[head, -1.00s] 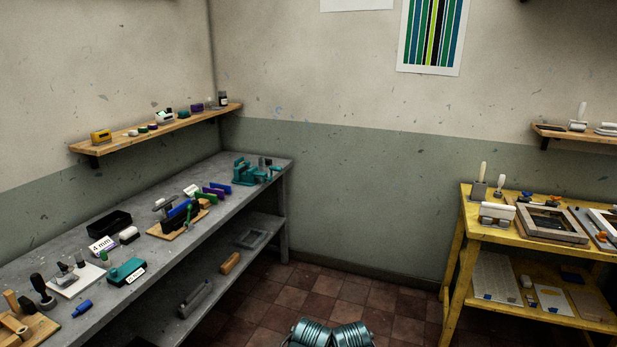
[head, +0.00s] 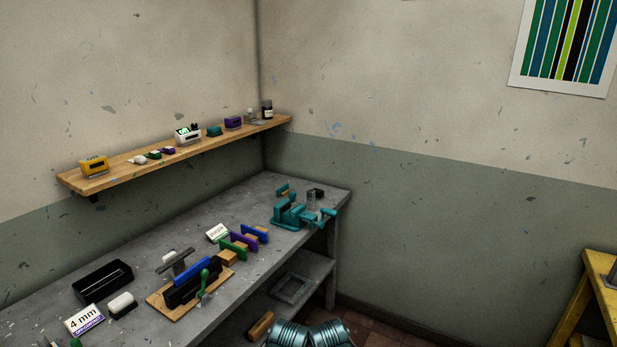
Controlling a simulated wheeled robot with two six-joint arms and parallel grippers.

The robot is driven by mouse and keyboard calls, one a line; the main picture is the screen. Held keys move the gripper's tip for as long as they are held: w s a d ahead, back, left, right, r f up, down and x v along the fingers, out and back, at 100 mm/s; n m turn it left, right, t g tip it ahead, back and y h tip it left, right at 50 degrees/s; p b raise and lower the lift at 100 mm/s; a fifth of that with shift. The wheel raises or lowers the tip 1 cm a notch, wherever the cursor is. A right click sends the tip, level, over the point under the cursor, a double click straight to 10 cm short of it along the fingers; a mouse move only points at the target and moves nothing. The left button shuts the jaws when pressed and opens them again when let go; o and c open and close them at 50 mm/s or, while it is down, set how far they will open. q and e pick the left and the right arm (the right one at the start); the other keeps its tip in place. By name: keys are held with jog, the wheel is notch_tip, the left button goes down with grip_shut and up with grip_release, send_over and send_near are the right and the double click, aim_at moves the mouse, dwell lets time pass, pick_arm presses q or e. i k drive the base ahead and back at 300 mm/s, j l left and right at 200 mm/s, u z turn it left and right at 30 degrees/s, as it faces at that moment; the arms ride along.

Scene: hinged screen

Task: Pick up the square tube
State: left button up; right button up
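I cannot pick out the square tube with certainty. Neither of my grippers is in view. Only teal ribbed parts, which seem to be mine, show at the bottom edge.
On the bench are a black tray (head: 102,281), a "4 mm" card (head: 84,320) and coloured plates in a row (head: 244,241). The lower shelf holds a grey frame (head: 292,287). A wooden wall shelf (head: 130,173) hangs above. A yellow table (head: 600,275) stands right.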

aim_at(310, 193)
jog(key=i+j+z, duration=0.1)
jog(key=i+z, duration=0.2)
jog(key=i, duration=0.2)
jog(key=i+j+z, duration=0.15)
jog(key=i+z, duration=0.15)
jog(key=i, duration=0.15)
